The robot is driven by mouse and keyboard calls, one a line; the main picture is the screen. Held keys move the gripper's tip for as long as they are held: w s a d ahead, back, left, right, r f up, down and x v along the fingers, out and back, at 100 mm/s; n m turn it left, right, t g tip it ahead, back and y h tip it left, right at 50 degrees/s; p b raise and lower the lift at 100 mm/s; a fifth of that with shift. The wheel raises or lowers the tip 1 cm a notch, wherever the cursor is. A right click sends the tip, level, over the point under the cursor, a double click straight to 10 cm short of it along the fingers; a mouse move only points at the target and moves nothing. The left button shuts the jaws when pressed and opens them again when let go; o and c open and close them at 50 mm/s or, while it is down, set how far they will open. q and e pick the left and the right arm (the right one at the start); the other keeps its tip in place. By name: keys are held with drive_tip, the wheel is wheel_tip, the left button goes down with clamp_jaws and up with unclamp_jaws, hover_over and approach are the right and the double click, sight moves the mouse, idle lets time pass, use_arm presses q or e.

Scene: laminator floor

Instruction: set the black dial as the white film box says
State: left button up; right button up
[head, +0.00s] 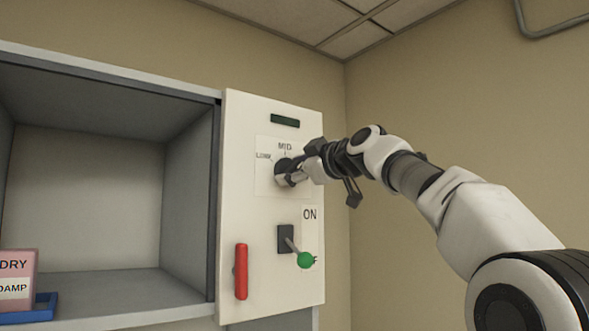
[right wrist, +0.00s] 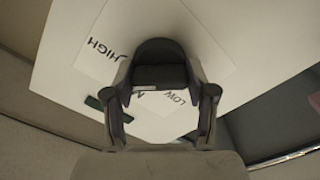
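The black dial (head: 283,165) is on the upper part of a white control panel, on a pale plate marked LOW and MID. The HIGH mark is hidden by my right gripper in the head view but reads in the right wrist view. My right gripper (head: 293,178) is at the dial, its fingers overlapping the dial's lower right. In the right wrist view its fingers (right wrist: 161,92) lie on either side of a dark rounded shape; firm contact is unclear. I cannot tell where the dial points. No white film box is recognisable. My left gripper is out of view.
Below the dial are a lever with a green knob (head: 305,260), by an ON label, and a red handle (head: 241,272). A tan wall is right.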

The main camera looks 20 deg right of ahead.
drive_tip(key=m, duration=0.3)
drive_tip(key=shift+r+p, duration=0.2)
drive_tip(key=shift+p, duration=0.1)
